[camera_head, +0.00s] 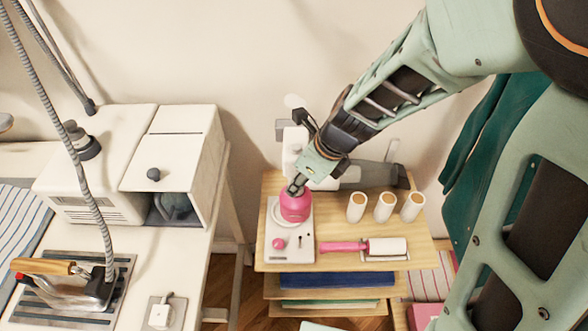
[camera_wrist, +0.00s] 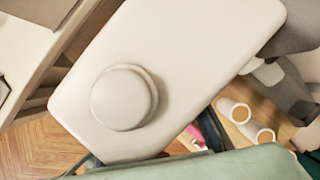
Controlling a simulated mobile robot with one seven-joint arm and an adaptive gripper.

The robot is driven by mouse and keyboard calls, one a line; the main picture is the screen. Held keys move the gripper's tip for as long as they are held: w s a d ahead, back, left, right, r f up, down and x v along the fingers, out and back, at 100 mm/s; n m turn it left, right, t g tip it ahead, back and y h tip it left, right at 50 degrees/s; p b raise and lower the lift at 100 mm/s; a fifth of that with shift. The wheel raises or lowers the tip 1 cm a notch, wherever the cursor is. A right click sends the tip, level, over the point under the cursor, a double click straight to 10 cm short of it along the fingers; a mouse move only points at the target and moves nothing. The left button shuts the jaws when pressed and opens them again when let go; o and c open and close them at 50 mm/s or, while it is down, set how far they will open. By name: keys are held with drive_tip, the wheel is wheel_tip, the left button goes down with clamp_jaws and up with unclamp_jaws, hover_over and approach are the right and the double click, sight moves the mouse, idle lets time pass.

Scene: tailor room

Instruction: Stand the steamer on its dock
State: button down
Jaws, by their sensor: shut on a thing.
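The steamer is a rounded pink body (camera_head: 296,206), upright in the head view. My gripper (camera_head: 297,187) comes down from the upper right and is shut on its narrow top. The dock is a pale flat plate (camera_head: 304,249) with a round raised ring. The steamer stands over this ring; I cannot tell whether it rests on it or hangs just above. In the wrist view, a large white panel with a round knob (camera_wrist: 122,98) fills the middle and hides the steamer and the fingertips.
On the wooden stand (camera_head: 340,262), a pink-handled lint roller (camera_head: 385,246) lies right of the dock. Several pale rolls (camera_head: 385,207) stand behind it. A white upright thing (camera_head: 293,143) and a grey long thing (camera_head: 375,176) are at the back. A white table with an iron (camera_head: 75,285) is left.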

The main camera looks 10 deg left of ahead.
drive_tip(key=s+d+r+p, duration=0.4)
drive_tip(key=s+p, duration=0.1)
drive_tip(key=s, duration=0.2)
drive_tip(key=w+a+f, duration=0.1)
drive_tip(key=w, duration=0.1)
drive_tip(key=w+a+f+b, duration=0.1)
drive_tip(key=w+a+f, duration=0.1)
drive_tip(key=w, duration=0.1)
drive_tip(key=w+a+f, duration=0.1)
drive_tip(key=w+f, duration=0.1)
drive_tip(key=w, duration=0.1)
drive_tip(key=shift+w+a+b, duration=0.1)
drive_tip(key=shift+a+b, duration=0.2)
drive_tip(key=shift+a, duration=0.1)
drive_tip(key=w+f+b, duration=0.1)
drive_tip(key=a+f, duration=0.1)
drive_tip(key=w+f+b, duration=0.1)
drive_tip(key=shift+w+a+f+b, duration=0.25)
drive_tip(key=shift+w+f+b, duration=0.05)
drive_tip(key=shift+f+b, duration=0.1)
drive_tip(key=shift+w+d+b+x, duration=0.1)
drive_tip(key=shift+d+b+x, duration=0.05)
drive_tip(key=shift+b+x, duration=0.55)
drive_tip(key=shift+w+d+b+x, duration=0.15)
drive_tip(key=shift+b+x, duration=0.4)
drive_tip(key=shift+x, duration=0.3)
drive_tip(key=shift+d+b+x, duration=0.15)
drive_tip(key=shift+b+x, duration=0.5)
drive_tip(key=shift+x, duration=0.1)
drive_tip(key=shift+f, duration=0.2)
